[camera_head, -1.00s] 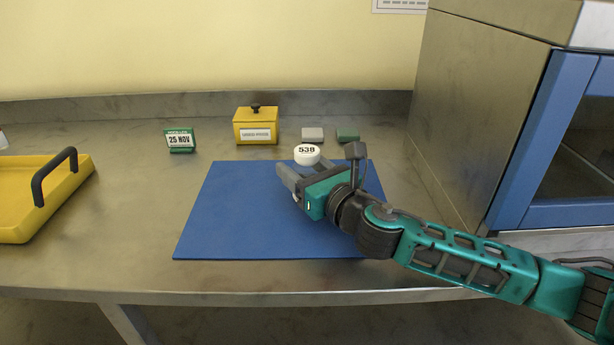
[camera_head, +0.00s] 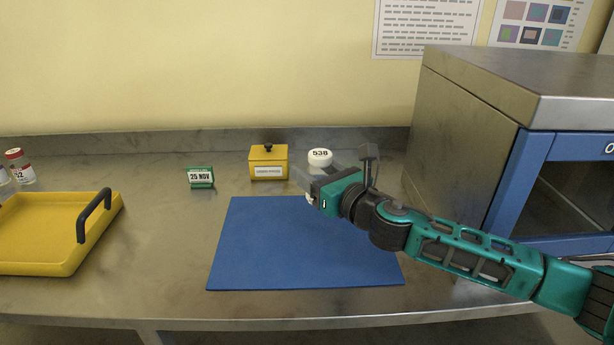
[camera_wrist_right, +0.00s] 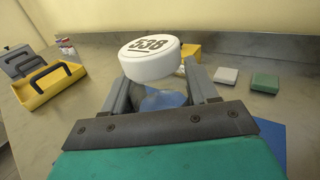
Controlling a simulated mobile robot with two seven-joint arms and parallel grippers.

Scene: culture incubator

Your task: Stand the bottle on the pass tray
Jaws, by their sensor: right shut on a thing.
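The bottle has a white cap marked 538 (camera_head: 320,157); its body is mostly hidden behind my right gripper (camera_head: 305,182). That gripper is shut on the bottle and holds it upright, above the far edge of the blue mat. In the right wrist view the cap (camera_wrist_right: 150,55) rises above the two grey fingers (camera_wrist_right: 161,88), with the clear body between them. A yellow tray with dark handles (camera_head: 45,262) lies at the left of the bench, well apart from the bottle; it also shows in the wrist view (camera_wrist_right: 50,92). My left gripper is not in view.
A blue mat (camera_head: 300,250) covers the middle bench. Behind it stand a green date block (camera_head: 200,177) and a yellow lidded box (camera_head: 268,162). Red-capped bottles (camera_head: 20,168) stand behind the tray. A steel cabinet with blue frame (camera_head: 470,140) bounds the right. Bench between tray and mat is clear.

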